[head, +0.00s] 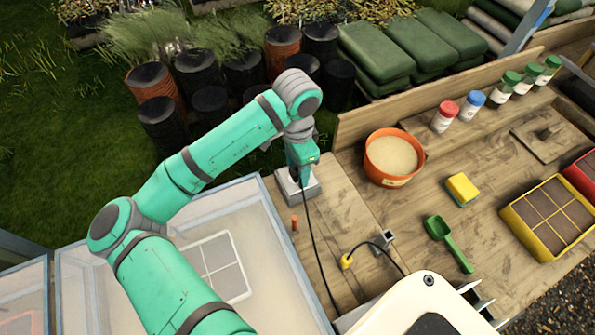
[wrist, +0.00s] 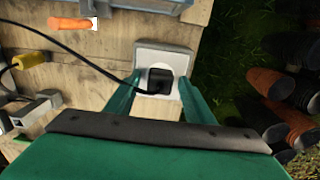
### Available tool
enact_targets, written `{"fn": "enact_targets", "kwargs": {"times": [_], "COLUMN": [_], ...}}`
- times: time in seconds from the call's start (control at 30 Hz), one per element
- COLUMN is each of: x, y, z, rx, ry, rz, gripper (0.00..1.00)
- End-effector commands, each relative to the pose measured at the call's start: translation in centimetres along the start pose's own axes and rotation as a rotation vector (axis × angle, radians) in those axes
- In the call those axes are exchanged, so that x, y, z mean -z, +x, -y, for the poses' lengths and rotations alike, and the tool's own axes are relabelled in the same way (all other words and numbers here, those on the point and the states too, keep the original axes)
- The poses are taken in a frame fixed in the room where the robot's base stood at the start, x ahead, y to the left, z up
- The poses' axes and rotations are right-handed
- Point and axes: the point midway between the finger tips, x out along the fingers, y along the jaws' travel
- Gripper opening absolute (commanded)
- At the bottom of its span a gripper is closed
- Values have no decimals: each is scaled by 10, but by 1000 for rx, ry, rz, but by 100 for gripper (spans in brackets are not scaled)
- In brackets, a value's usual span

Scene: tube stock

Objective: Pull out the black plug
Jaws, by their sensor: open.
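The black plug (wrist: 160,77) sits in the pale grey socket box (wrist: 166,56) on the wooden bench, with a black cable (wrist: 88,62) running from it to the left in the wrist view. My gripper (wrist: 160,82) is open, with one green finger on each side of the plug. I cannot tell whether the fingers touch it. In the head view my gripper (head: 302,178) is right over the socket box (head: 310,193) near the bench's back left, and hides the plug there. The cable (head: 316,250) runs down toward the front.
A yellow plug (head: 347,261) on a cable lies near a small grey socket (head: 385,238). An orange-handled tool (head: 295,223) lies beside the socket box. An orange pot (head: 391,157), yellow sponge (head: 462,188) and green scoop (head: 449,243) stand to the right.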

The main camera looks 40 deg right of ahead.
Motion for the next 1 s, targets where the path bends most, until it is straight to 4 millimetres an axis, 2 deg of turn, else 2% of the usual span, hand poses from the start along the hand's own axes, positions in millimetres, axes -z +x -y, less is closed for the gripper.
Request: {"fn": "enact_targets", "kwargs": {"times": [0.87, 1.0], "x": [0, 0], "y": [0, 0], "z": [0, 0], "rx": [1, 0], "ry": [0, 0], "rz": [0, 0], "gripper": [48, 17]}}
